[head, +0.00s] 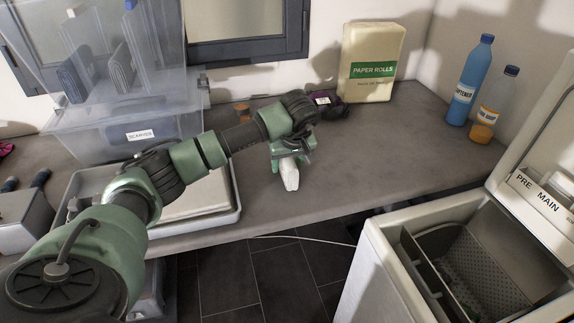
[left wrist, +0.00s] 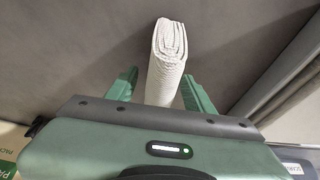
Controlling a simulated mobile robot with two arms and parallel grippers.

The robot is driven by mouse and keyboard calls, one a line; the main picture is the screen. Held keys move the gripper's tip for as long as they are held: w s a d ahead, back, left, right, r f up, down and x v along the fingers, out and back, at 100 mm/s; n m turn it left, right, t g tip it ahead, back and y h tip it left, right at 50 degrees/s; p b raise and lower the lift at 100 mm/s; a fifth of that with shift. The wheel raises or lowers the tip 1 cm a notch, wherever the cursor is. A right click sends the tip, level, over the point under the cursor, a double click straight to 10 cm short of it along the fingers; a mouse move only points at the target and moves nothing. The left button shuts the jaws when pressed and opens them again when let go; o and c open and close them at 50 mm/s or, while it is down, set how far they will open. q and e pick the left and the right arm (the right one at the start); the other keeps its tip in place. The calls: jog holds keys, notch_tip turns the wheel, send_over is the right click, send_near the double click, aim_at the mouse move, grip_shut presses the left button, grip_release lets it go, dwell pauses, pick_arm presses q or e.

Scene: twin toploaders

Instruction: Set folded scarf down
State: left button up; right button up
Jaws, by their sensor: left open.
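The folded scarf, white and ribbed, shows below my left gripper (head: 290,160) in the head view (head: 291,181), over the counter (head: 390,150). In the left wrist view the scarf (left wrist: 168,50) is a narrow folded bundle between the two green fingers of the left gripper (left wrist: 160,75). My right gripper is not in view.
A clear bin labelled SCARVES (head: 105,140) and a shallow tray (head: 238,215) stand at left. A paper rolls pack (head: 370,62), a blue softener bottle (head: 470,80) and a dark purple item (head: 328,106) stand at the back. An open toploader (head: 385,270) is at front right.

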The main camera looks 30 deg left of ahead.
pick_arm(q)
jog(key=b+v, duration=0.1)
jog(key=v, duration=1)
jog(key=shift+s, duration=0.1)
jog(key=shift+d, duration=0.1)
